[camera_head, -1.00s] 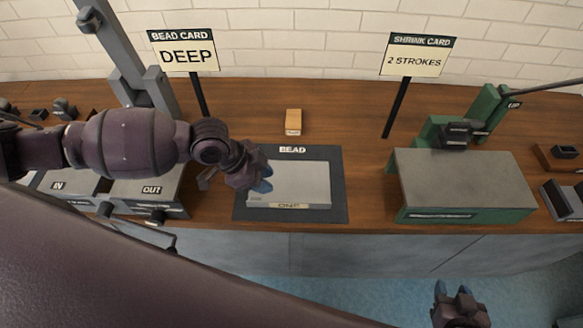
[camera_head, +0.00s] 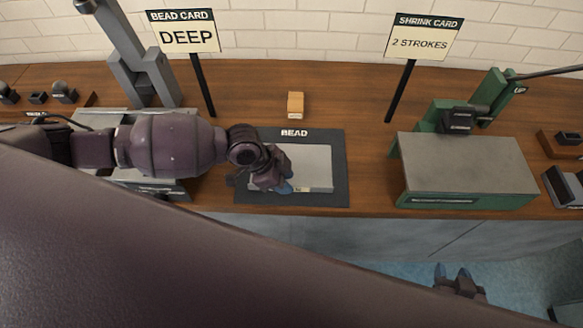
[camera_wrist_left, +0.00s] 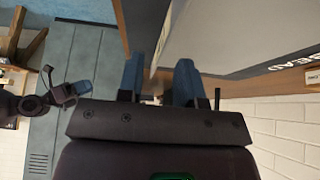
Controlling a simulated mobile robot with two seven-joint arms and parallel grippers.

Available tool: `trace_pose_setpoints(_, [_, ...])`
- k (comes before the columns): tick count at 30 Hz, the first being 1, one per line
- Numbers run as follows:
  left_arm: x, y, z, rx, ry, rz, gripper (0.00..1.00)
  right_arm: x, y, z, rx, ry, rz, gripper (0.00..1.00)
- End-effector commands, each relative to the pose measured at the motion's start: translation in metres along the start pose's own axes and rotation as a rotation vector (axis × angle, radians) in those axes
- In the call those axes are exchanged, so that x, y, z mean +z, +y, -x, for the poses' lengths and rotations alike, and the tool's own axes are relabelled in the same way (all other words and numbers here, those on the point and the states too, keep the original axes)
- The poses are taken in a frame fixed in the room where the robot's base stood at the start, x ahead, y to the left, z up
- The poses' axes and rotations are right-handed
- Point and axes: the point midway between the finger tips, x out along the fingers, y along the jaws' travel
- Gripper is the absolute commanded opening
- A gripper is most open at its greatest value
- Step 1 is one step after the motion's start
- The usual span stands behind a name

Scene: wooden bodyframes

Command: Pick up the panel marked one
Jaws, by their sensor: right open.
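The panel (camera_head: 312,160) is a flat light-grey plate lying on the dark mat marked BEAD (camera_head: 340,185). A pale label sits on its front edge; my left gripper partly covers it, so its text is not readable now. My left gripper (camera_head: 285,187) is over the panel's front left part, its blue fingertips by the front edge. In the left wrist view the two blue fingers (camera_wrist_left: 159,80) stand apart, with a gap between them beside the panel; I cannot tell if they touch it. My right gripper (camera_head: 454,270) is open and empty, below the bench front at the lower right.
A small wooden block (camera_head: 295,105) stands behind the mat. A green machine with a grey top (camera_head: 465,165) is to the right. Grey equipment stands left, under my arm. The BEAD CARD (camera_head: 187,32) reads DEEP; the SHRINK CARD (camera_head: 424,38) reads 2 STROKES.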

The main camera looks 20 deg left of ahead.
Motion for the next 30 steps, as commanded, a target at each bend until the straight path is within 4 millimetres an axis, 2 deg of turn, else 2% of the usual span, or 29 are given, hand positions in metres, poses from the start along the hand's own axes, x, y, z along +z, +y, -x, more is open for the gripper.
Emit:
trace_pose_setpoints(3, [0.0, 0.0, -0.015, -0.001, 0.0, 0.0, 0.33, -0.002, -0.001, -0.001, -0.001, 0.004, -0.002, 0.43])
trace_pose_setpoints(6, [0.0, 0.0, -0.021, 0.0, 0.0, -0.001, 0.33, -0.002, -0.001, -0.002, -0.001, 0.004, -0.003, 0.43])
trace_pose_setpoints(14, [0.0, 0.0, -0.022, -0.001, 0.0, 0.0, 0.33, 0.004, -0.002, -0.001, 0.0, -0.007, -0.006, 0.43])
trace_pose_setpoints(18, [0.0, 0.0, -0.022, -0.001, 0.0, 0.0, 0.12, 0.008, -0.001, 0.002, 0.001, -0.015, -0.007, 0.43])
trace_pose_setpoints(21, [0.0, 0.0, -0.022, -0.001, 0.0, 0.0, 0.0, 0.01, -0.001, 0.003, 0.002, -0.02, -0.007, 0.43])
trace_pose_setpoints(30, [-0.001, -0.001, -0.022, -0.002, 0.001, -0.001, 0.0, 0.008, -0.001, 0.003, 0.002, -0.016, -0.006, 0.43])
